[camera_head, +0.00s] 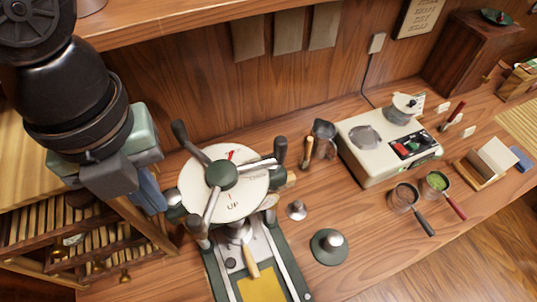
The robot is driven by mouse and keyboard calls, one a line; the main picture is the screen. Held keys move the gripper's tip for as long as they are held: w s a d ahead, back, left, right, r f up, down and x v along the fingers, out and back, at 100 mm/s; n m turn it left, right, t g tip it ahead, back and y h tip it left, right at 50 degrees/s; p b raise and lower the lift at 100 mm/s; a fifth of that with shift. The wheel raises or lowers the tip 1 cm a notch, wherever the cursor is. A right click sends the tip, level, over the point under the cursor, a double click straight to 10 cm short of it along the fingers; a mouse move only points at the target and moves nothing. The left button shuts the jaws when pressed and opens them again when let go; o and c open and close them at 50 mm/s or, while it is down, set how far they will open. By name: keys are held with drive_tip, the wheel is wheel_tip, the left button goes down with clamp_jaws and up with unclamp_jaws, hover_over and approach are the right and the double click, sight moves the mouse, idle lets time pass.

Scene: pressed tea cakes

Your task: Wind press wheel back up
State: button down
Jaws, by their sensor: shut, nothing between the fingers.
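The press wheel (220,174) has a green hub and metal spokes with dark grips. It sits over a round white dial (239,204) marked "UP", with a red mark near its top edge. Below is the green-framed press (214,277), with a metal bed and a yellow patch.
A dark green weight with a silver knob (329,246) and a small metal piece (297,210) stand right of the press. Wooden slatted racks (75,240) stand left.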

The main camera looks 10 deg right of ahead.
sight(192, 221)
wheel_tip(192, 221, down, 4)
drive_tip(key=b, duration=0.4)
drive_tip(key=shift+f, duration=0.1)
drive_tip(key=shift+d, duration=0.1)
drive_tip(key=shift+s+d+f+b, duration=0.1)
drive_tip(key=shift+s+d+b, duration=0.2)
drive_tip(key=shift+d, duration=0.3)
drive_tip(key=shift+s+d+r+b, duration=0.15)
drive_tip(key=shift+d+b, duration=0.25)
drive_tip(key=shift+d, duration=0.2)
drive_tip(key=shift+s+d+f+b, duration=0.15)
drive_tip(key=shift+s+d+b, duration=0.15)
drive_tip(key=shift+d, duration=0.3)
drive_tip(key=shift+s+d, duration=0.25)
drive_tip(key=shift+d, duration=0.4)
drive_tip(key=shift+d+b, duration=0.95)
drive_tip(key=shift+d, duration=0.8)
